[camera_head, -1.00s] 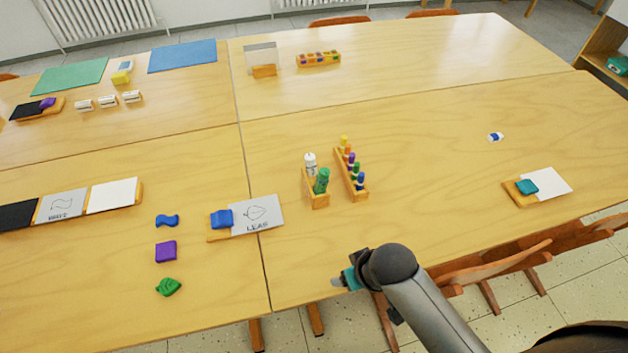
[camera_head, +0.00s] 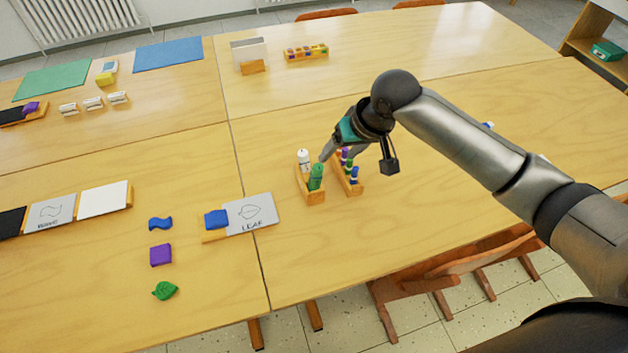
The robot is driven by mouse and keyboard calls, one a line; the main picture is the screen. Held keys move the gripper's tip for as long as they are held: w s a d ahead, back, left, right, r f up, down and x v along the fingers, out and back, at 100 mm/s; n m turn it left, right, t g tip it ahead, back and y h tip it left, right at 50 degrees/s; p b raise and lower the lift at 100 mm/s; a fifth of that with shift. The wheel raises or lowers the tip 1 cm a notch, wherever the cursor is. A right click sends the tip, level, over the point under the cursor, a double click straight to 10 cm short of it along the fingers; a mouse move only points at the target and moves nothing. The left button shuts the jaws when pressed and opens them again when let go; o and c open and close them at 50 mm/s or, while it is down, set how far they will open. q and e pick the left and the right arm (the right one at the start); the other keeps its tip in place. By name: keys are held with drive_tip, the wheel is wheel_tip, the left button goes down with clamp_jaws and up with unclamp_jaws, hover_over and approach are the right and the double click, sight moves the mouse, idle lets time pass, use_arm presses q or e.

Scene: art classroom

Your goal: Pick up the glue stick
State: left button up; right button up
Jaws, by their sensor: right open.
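A small wooden holder (camera_head: 313,197) stands near the middle of the table. In it stand a white tube with a white cap (camera_head: 304,158) and a green, thicker stick (camera_head: 316,178). I cannot tell for sure which is the glue stick. My right gripper (camera_head: 335,154) comes in from the right and points down and left. It is open, its tips close to the white tube and green stick, above and to their right. Whether it touches either one is unclear. My left gripper is not in view.
A wooden rack (camera_head: 349,184) of coloured markers stands just right of the holder, partly hidden by my right gripper.

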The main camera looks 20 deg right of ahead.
sight(316, 175)
drive_tip(key=shift+a+b+x, duration=0.15)
drive_tip(key=shift+b+x, duration=0.6)
drive_tip(key=shift+x, duration=1.6)
drive_tip(key=shift+a+b+x, duration=0.15)
drive_tip(key=shift+b+x, duration=0.55)
drive_tip(key=shift+x, duration=1.65)
drive_tip(key=shift+a+b+x, duration=0.15)
drive_tip(key=shift+b+x, duration=0.6)
drive_tip(key=shift+x, duration=1.55)
drive_tip(key=shift+r, duration=0.1)
clamp_jaws()
